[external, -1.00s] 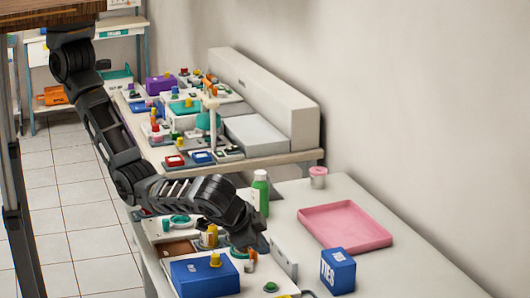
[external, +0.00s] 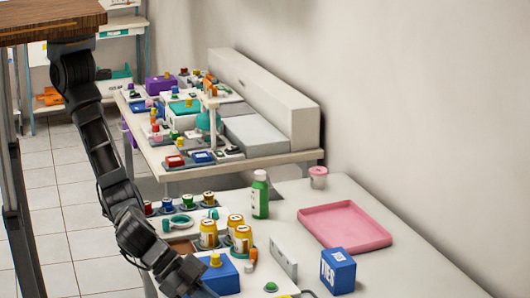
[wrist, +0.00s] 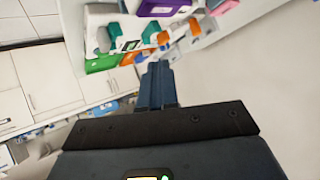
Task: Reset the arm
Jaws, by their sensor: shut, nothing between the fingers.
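My arm (external: 108,160) hangs down from the wooden-topped mount at upper left and bends toward the near table. My gripper (wrist: 158,85) is shut and empty in the wrist view, its two dark fingers together. In the external view the arm's end is low in the picture, in front of the blue box (external: 218,277) with a yellow top piece; the fingertips are hard to make out there.
On the near table stand amber bottles (external: 208,234), a green bottle (external: 260,196), a pink tray (external: 345,227) and a blue cube box (external: 338,270). A cluttered second table (external: 240,160) is behind. Tiled floor is open at left.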

